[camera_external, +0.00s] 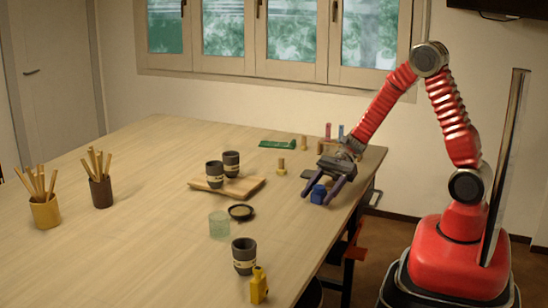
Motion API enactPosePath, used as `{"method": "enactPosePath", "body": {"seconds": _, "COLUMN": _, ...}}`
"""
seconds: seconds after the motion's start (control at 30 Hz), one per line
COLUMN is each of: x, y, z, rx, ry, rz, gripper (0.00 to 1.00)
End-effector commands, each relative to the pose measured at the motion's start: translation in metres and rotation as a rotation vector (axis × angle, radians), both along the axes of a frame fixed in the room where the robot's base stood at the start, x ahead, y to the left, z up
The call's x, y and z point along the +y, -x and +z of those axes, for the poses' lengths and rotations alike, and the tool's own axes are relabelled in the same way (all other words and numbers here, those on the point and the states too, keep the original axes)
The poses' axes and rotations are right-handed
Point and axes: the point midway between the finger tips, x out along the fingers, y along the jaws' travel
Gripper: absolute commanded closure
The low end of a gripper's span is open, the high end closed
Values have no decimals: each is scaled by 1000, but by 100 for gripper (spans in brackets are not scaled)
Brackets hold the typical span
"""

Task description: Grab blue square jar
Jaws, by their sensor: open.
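The blue square jar (318,194) stands on the table near its right edge. My gripper (318,197) reaches over the table from the right with its two dark fingers spread. The fingers point down toward the front left, and the jar shows between them. I cannot tell whether either finger touches the jar. Part of the jar is hidden by the fingers.
A wooden board (252,191) with two dark cups lies left of the jar. A small yellow piece (281,168) stands behind it. A black dish (241,212), a green glass (219,224), a dark cup (244,256) and a yellow bottle (259,285) stand nearer the front.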

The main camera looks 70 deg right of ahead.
Motion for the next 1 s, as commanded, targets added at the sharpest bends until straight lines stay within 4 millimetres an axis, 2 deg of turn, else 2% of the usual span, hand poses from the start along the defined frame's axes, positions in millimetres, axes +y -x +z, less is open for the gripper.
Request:
{"method": "enactPosePath", "body": {"seconds": 0.47, "x": 0, "y": 0, "z": 0, "rx": 0, "ry": 0, "rz": 0, "gripper": 45}}
{"method": "enactPosePath", "body": {"seconds": 1.0, "x": 0, "y": 0, "z": 0, "rx": 0, "ry": 1, "rz": 0, "gripper": 82}}
